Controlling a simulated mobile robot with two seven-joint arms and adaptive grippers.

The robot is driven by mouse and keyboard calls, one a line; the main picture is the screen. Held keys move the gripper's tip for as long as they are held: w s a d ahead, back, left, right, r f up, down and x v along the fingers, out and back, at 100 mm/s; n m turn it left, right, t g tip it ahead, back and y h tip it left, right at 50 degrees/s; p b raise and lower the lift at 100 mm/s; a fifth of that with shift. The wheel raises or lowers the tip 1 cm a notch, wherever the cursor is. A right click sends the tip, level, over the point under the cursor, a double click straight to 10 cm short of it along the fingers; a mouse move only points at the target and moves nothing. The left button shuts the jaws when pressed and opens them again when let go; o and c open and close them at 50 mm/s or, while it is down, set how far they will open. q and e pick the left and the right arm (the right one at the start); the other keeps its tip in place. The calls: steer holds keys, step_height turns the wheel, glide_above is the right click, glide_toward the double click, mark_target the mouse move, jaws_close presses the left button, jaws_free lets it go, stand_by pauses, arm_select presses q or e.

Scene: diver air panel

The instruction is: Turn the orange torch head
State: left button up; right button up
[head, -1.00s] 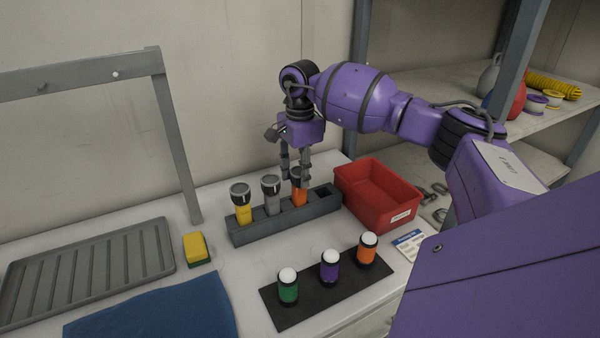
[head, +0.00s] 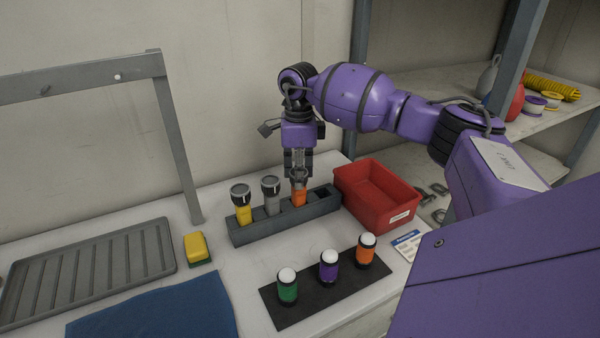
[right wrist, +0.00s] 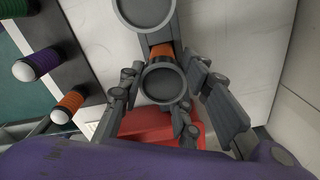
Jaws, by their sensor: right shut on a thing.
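The orange torch (head: 299,197) stands upright in a dark grey rack (head: 270,231), with its grey head (head: 298,174) on top. In the right wrist view its round dark-faced head (right wrist: 164,83) sits between my fingers. My right gripper (head: 298,172) comes down from above and is shut on this head; the fingers hide part of it. It also shows in the right wrist view (right wrist: 160,105). A grey torch (head: 271,196) and a yellow torch (head: 242,206) stand to its left in the same rack. My left gripper is not in view.
A red bin (head: 374,197) stands right of the rack. In front, a black mat (head: 310,304) holds green, purple and orange white-topped lights. A yellow sponge (head: 195,247), grey tray (head: 90,270) and blue cloth (head: 160,305) lie left. The rack's right slot is empty.

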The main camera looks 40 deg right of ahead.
steer(key=m, duration=0.3)
steer(key=shift+a+m+p, duration=0.1)
steer(key=shift+m+p, duration=0.2)
steer(key=shift+m, duration=0.1)
steer(key=m+p, duration=0.1)
steer(key=m, duration=0.4)
steer(key=shift+w, duration=0.2)
steer(key=shift+m+p, duration=0.3)
steer(key=shift+m, duration=0.9)
steer(key=shift+f+m, duration=0.1)
steer(key=shift+m, duration=0.2)
steer(key=o, duration=1.1)
steer(key=shift+w, duration=0.1)
